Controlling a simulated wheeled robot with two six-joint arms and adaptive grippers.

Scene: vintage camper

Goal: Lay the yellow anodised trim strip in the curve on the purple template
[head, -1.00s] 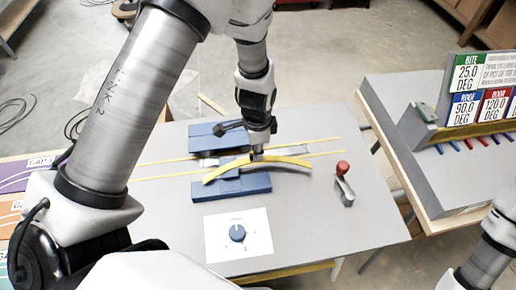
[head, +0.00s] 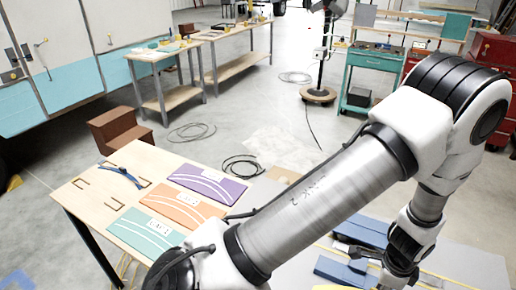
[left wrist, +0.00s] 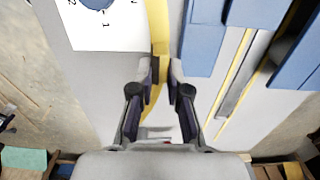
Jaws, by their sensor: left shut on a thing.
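The purple template (head: 208,184), printed with pale curved lines, lies flat on a light wooden table left of centre in the head view. No strip lies on it. In the left wrist view the yellow trim strip (left wrist: 158,25) runs between the fingers of my left gripper (left wrist: 160,72), which is shut on it. The strip is gently bent. In the head view my left gripper (head: 396,272) is at the bottom right, beside the blue bending blocks (head: 345,272), its fingertips cut off or hidden. My right gripper is out of view.
An orange template (head: 180,207) and a green template (head: 143,236) lie nearer me beside the purple one.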

